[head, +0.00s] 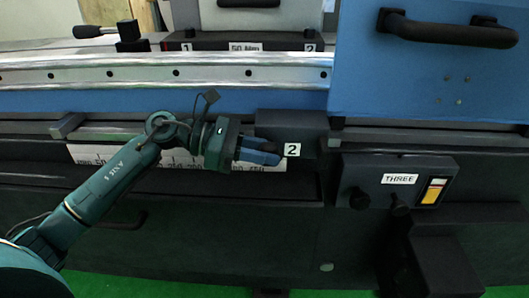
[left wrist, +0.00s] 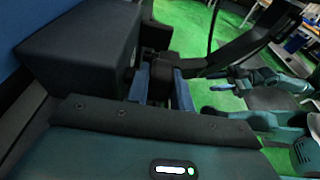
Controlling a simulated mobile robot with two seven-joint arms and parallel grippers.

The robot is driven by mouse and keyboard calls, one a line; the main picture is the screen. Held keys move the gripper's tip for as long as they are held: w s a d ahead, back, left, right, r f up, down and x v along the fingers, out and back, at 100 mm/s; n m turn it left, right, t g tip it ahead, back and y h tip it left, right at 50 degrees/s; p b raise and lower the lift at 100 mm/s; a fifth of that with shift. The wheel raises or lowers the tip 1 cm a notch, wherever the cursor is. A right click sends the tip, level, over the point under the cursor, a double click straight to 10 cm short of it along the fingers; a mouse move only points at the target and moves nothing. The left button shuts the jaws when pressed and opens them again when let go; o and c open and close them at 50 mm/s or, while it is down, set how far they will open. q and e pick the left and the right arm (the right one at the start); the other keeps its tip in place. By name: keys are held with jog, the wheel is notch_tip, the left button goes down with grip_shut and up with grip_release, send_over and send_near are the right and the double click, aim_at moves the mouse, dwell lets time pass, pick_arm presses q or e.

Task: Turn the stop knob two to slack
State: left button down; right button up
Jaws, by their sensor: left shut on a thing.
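The stop block two (head: 292,124) is a dark box under the bright rail in the head view, with a white "2" label (head: 291,150) at its lower front. My left gripper (head: 268,155) reaches in from the left, its blue fingers at the block's front beside the label.
A control box marked "THREE" (head: 399,166) with dark knobs and a yellow-white switch stands to the right. A blue door with a black handle (head: 450,32) is at upper right. A scale plate (head: 85,154) lies behind my left arm. Green floor shows below.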

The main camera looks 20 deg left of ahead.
pick_arm(q)
jog(key=c, duration=1.5)
grip_release()
jog(key=v, duration=1.3)
jog(key=shift+a+r, duration=0.1)
